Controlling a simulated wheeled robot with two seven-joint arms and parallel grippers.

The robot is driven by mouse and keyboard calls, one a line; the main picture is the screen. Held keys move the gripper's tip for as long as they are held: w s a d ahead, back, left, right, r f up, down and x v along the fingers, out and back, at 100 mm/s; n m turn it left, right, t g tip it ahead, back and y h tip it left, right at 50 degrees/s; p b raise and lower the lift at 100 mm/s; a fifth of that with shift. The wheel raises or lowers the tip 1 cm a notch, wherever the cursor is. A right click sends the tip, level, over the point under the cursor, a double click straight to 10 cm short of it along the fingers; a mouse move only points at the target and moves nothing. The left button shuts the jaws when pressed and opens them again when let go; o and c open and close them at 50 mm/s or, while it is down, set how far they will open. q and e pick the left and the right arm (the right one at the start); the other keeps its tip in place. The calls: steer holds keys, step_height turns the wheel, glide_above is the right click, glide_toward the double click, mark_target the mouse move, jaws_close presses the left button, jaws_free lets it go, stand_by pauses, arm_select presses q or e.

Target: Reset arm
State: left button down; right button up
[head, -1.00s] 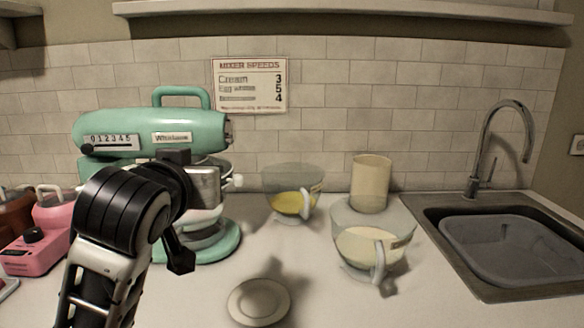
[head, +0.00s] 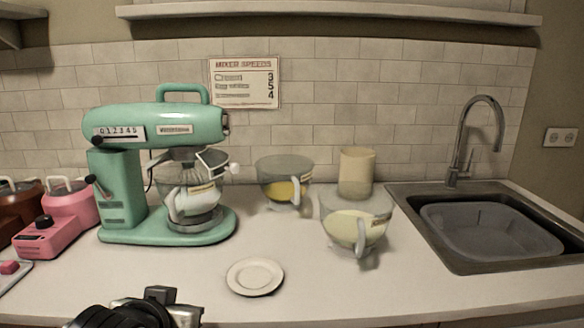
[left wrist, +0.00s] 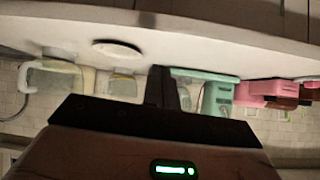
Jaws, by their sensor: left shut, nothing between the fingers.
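My left arm shows only at the bottom edge of the head view, low in front of the counter. My left gripper (left wrist: 162,86) shows in the left wrist view, its dark fingers together with nothing between them. It is apart from everything on the counter. My right gripper is in neither view. The green stand mixer (head: 160,125) stands at the left of the counter, with a clear bowl (head: 184,190) under its head.
Two clear bowls with yellowish contents, one at the back (head: 283,167) and one nearer (head: 345,205), stand right of the mixer. A beige canister (head: 356,172), small plate (head: 254,277), pink appliance (head: 60,232) and sink (head: 440,262) surround free counter.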

arm_select(q)
steer(key=s+a+f+m+g, duration=0.1)
steer(key=s+f+g, duration=0.2)
steer(key=s+f, duration=0.7)
steer(key=s+a+f+g, duration=0.2)
steer(key=s+f+g, duration=0.2)
steer(key=s+f, duration=0.55)
steer(key=w+d+f+t+h, duration=0.3)
steer(key=w+d+f+t, duration=0.1)
steer(key=d+t, duration=0.2)
steer(key=shift+w+m+t, duration=0.15)
steer(key=shift+m+t, duration=0.25)
steer(key=shift+t, duration=0.2)
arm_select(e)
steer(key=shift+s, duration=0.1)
arm_select(q)
steer(key=shift+a+f, duration=0.1)
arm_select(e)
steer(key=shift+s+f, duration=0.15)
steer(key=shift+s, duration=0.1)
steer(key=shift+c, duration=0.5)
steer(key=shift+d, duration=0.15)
